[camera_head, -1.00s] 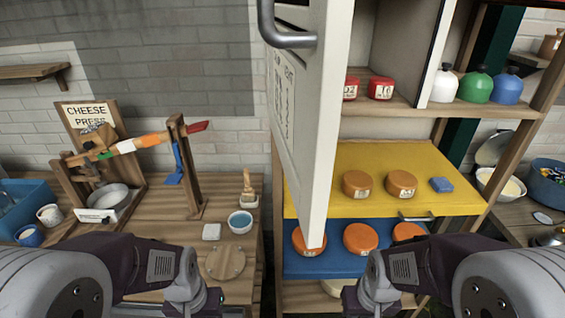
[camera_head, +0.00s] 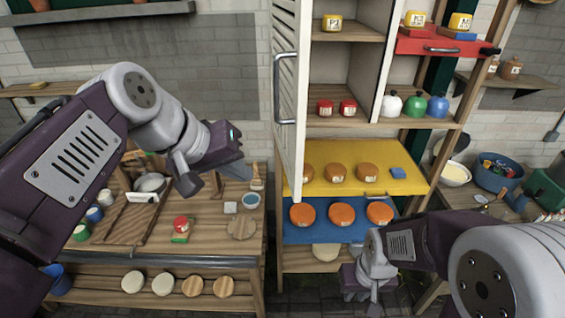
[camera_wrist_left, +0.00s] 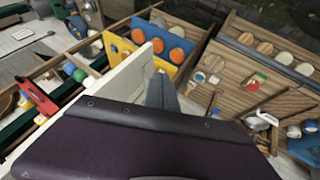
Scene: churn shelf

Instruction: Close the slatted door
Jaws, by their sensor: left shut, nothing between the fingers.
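The white slatted door (camera_head: 291,150) stands open at the left side of the shelf cabinet in the head view, seen nearly edge-on. Its grey bar handle (camera_head: 276,88) is on the left face. My left gripper (camera_head: 238,168) is shut and empty, in the air to the left of the door's lower part and apart from it in the head view. In the left wrist view, the left gripper (camera_wrist_left: 164,92) shows beside the pale door panel (camera_wrist_left: 118,84). My right gripper (camera_head: 362,284) hangs low in front of the cabinet; its jaws are too unclear to judge.
Yellow (camera_head: 408,183) and blue (camera_head: 295,234) shelf boards hold orange cheeses. A red drawer (camera_head: 420,45) sticks out at upper right. The wooden workbench (camera_head: 200,245) on the left carries a press, pots and a red-topped item (camera_head: 180,224).

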